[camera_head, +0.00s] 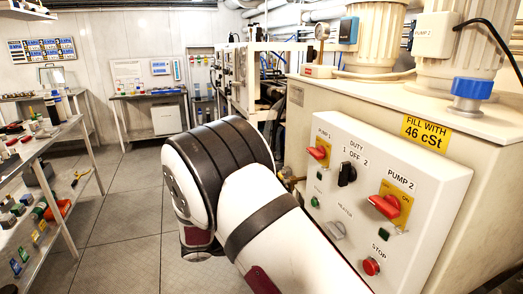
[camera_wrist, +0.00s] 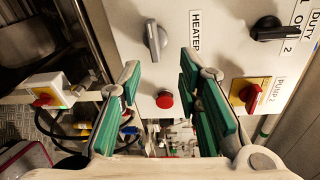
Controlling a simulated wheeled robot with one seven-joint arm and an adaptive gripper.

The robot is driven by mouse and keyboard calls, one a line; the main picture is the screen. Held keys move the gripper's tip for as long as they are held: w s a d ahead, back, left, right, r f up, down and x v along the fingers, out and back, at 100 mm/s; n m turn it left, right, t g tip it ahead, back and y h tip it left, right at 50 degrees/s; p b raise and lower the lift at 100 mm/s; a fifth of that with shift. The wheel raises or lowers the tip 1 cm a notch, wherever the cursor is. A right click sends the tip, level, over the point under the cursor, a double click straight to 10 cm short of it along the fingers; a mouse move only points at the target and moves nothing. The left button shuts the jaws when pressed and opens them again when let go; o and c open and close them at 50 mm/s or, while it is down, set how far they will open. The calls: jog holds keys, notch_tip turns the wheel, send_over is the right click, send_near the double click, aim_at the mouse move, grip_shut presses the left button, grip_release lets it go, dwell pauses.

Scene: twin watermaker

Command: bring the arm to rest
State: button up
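My arm (camera_head: 225,190), white with black bands, is bent in front of the control panel in the head view. Its gripper end is hidden or out of that frame. In the wrist view my gripper (camera_wrist: 160,80) is open, with its green-padded fingers apart and nothing between them. The control panel (camera_wrist: 215,45) lies beyond the fingertips, with a grey heater knob (camera_wrist: 155,40) and a red button (camera_wrist: 164,100). I cannot tell how large the gap to the panel is.
The panel (camera_head: 425,190) also carries a red PUMP 2 switch (camera_head: 385,206), a black duty knob (camera_head: 347,173) and a red stop button (camera_head: 371,266). Left stands a shelf bench (camera_head: 50,140) with tools. The tiled floor (camera_head: 125,225) between is clear.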

jog(key=s+d+r+m+g+y+p, duration=0.1)
jog(key=s+d+r+m+g+y, duration=0.4)
jog(key=s+d+r+m+y, duration=0.75)
jog(key=s+a+r+m+t+y, duration=0.1)
jog(key=s+r+m+t+y, duration=0.1)
jog(key=s+m, duration=0.6)
jog(key=s+a+r+m+t+y+p, duration=0.1)
jog(key=s+r+m+t+y, duration=0.1)
jog(key=s+m, duration=0.7)
jog(key=shift+s+a+r+m+t, duration=0.2)
jog(key=shift+r+m+t, duration=0.65)
jog(key=shift+m, duration=2.9)
jog(key=shift+r, duration=0.15)
